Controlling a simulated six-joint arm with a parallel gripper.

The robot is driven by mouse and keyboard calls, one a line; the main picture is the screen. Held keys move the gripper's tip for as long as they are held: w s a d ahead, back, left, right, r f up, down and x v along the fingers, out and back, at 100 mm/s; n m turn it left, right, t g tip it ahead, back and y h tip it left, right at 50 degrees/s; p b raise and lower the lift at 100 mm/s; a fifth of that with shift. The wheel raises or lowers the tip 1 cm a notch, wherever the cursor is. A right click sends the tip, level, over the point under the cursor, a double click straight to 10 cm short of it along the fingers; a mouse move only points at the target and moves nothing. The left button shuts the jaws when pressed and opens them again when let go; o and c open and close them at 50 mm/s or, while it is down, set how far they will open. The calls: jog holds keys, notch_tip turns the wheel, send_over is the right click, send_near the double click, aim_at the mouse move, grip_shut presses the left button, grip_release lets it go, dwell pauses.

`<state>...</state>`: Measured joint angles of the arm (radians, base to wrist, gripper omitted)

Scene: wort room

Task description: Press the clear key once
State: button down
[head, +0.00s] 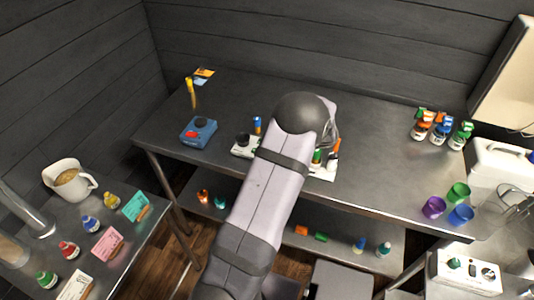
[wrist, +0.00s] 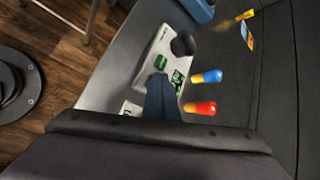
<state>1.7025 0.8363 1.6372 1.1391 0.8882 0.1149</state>
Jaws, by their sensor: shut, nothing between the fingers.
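A white device (wrist: 150,65) with a black round knob (wrist: 183,44) lies on the metal bench in the wrist view. Green parts (wrist: 178,78) show on its face, but no lettering is readable, so I cannot tell which part is the clear key. In the head view, the left end of the device (head: 241,152) shows beside my arm; the rest is hidden. My gripper (wrist: 163,88) is shut and empty, its dark fingers pointing at the device and covering part of it. I cannot tell whether the tips touch it. The gripper is hidden behind my arm in the head view.
A blue box with a red button (head: 198,132) stands left on the bench. Blue and red cylinders with yellow ends (wrist: 205,77) stand near the device. Several bottles (head: 440,130) and coloured cups (head: 433,207) are at the right.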

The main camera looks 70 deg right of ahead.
jog(key=shift+r+p, duration=0.5)
jog(key=shift+r, duration=0.3)
notch_tip(320, 180, up, 5)
jog(key=p, duration=0.3)
dwell(0.5)
dwell(0.6)
